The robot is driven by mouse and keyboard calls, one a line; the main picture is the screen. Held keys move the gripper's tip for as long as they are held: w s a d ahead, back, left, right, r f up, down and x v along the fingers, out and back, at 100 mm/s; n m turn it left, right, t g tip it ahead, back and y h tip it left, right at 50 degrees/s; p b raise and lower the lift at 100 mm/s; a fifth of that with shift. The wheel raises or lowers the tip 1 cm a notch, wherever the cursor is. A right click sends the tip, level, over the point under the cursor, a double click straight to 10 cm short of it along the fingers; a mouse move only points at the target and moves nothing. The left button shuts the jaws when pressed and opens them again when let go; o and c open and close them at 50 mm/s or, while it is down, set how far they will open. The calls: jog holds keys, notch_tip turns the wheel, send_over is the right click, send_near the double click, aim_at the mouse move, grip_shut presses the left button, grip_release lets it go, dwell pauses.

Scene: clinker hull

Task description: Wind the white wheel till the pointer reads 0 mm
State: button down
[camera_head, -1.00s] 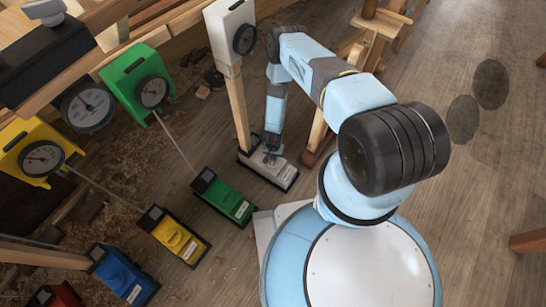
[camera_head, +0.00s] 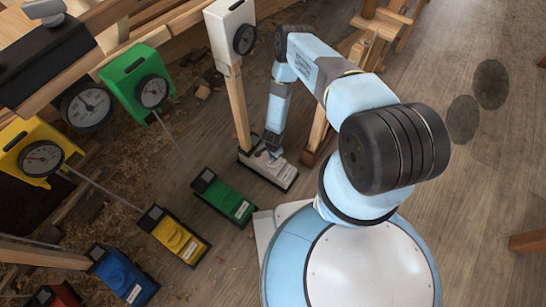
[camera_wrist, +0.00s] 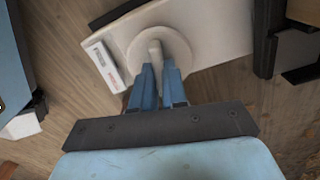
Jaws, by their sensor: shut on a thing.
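The white wheel (camera_wrist: 147,35) is a round disc with an upright peg, on top of a white box (camera_wrist: 215,25) in the wrist view. The box also shows on the floor in the head view (camera_head: 283,174), at the foot of a wooden post. My gripper (camera_wrist: 160,68) is shut on the wheel's peg, with its blue fingers on either side. In the head view my gripper (camera_head: 271,148) hides much of the wheel. A white housing (camera_head: 222,30) tops the post and carries a dark round dial (camera_head: 244,39). Its pointer is too small and oblique to read.
Green (camera_head: 231,200), yellow (camera_head: 180,238) and blue (camera_head: 124,274) boxes stand in a row to the left. Green (camera_head: 134,71) and yellow (camera_head: 22,140) gauge housings are behind them. Open floor lies to the right.

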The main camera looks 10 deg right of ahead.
dwell(0.3)
jog(key=c, duration=1.2)
grip_release()
jog(key=shift+o, duration=0.2)
notch_tip(320, 180, up, 14)
jog(key=shift+f, duration=0.15)
